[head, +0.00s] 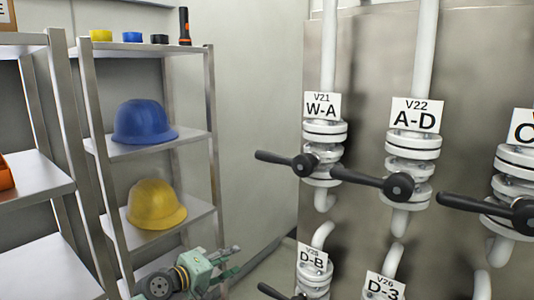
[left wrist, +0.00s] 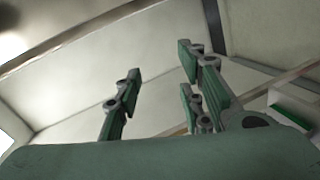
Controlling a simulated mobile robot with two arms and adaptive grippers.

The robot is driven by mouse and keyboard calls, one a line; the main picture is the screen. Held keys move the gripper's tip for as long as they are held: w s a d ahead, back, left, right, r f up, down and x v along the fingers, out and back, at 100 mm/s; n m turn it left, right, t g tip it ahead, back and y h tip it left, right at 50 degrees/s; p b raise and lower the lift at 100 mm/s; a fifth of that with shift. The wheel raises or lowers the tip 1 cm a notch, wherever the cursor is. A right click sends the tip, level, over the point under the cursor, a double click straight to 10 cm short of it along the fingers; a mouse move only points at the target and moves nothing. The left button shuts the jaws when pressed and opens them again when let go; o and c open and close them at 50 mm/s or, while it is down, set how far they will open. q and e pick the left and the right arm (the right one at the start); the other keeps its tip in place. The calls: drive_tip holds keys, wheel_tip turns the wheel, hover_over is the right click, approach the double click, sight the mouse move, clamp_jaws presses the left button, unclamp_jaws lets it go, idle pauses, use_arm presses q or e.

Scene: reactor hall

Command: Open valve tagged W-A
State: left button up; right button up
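The valve tagged W-A (head: 323,150) is on a white vertical pipe at the left of the metal panel in the head view. Its tag (head: 322,106) reads V21 W-A. Its black handle (head: 285,163) lies roughly level, pointing left from the hub. My left gripper (head: 232,262) is low in the head view, below and left of the valve and apart from it. In the left wrist view its green fingers (left wrist: 155,88) are spread, with nothing between them. My right gripper is not in view.
Valve A-D (head: 411,150) stands right of W-A, its handle reaching left close to W-A's hub. Valve D-B (head: 313,270) is below. A metal shelf (head: 150,55) at left holds a blue helmet (head: 144,121) and a yellow helmet (head: 155,204). Wall space between shelf and panel is clear.

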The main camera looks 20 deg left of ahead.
use_arm(q)
drive_tip(key=s+d+r+t+h, duration=0.1)
drive_tip(key=d+r+h, duration=0.1)
drive_tip(key=r, duration=0.8)
drive_tip(key=d+r+h, duration=0.1)
drive_tip(key=r+h, duration=0.1)
drive_tip(key=r, duration=0.7)
drive_tip(key=m+h, duration=0.2)
drive_tip(key=h, duration=0.2)
approach(262, 157)
drive_tip(key=w+d, duration=0.2)
drive_tip(key=w, duration=0.1)
drive_tip(key=p+x, duration=0.1)
drive_tip(key=x, duration=0.1)
drive_tip(key=p+x, duration=0.1)
drive_tip(key=x, duration=0.1)
drive_tip(key=p+x, duration=0.2)
drive_tip(key=shift+d+r, duration=0.25)
drive_tip(key=shift+r, duration=0.15)
drive_tip(key=shift+w+d+g, duration=0.3)
drive_tip(key=shift+w+d, duration=0.1)
drive_tip(key=shift+w, duration=0.05)
drive_tip(key=shift+f, duration=0.1)
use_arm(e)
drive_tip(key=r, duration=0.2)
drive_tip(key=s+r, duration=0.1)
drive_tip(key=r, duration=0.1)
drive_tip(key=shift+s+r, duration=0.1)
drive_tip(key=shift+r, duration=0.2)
